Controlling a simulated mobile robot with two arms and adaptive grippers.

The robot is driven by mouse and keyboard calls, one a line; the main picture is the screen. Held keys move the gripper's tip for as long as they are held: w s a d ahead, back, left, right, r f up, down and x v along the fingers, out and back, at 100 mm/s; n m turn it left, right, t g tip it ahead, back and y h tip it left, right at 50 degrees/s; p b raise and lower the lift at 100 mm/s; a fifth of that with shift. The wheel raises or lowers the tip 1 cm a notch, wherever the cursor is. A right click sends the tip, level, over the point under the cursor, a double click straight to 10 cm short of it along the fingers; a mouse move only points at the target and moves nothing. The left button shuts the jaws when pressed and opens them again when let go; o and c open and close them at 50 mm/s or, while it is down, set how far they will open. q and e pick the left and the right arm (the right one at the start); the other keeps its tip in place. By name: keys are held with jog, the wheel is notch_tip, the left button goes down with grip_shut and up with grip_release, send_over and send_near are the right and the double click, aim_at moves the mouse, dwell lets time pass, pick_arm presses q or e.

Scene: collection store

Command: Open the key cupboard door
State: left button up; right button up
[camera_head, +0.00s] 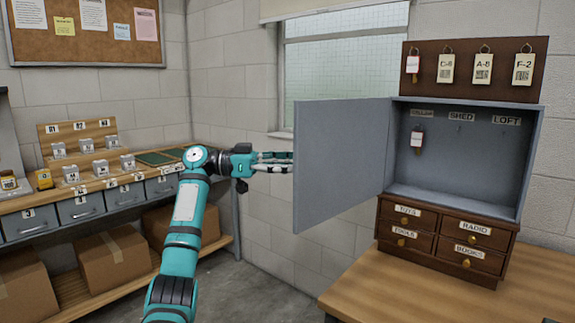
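The grey key cupboard (455,208) stands on the small wooden drawer unit at the right. Its door (342,165) is swung wide open to the left, with a flat grey face toward me. My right gripper is out of view.
Above the cupboard, a brown board (475,92) carries several hanging tags. Labelled drawers (443,235) sit beneath it on a wooden table (400,290). At left, a bench (100,185) holds small boxes, with cardboard boxes (110,257) below. Floor shows between bench and table.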

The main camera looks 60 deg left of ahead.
pick_arm(q)
jog(key=shift+f, duration=0.1)
jog(key=v, duration=1.2)
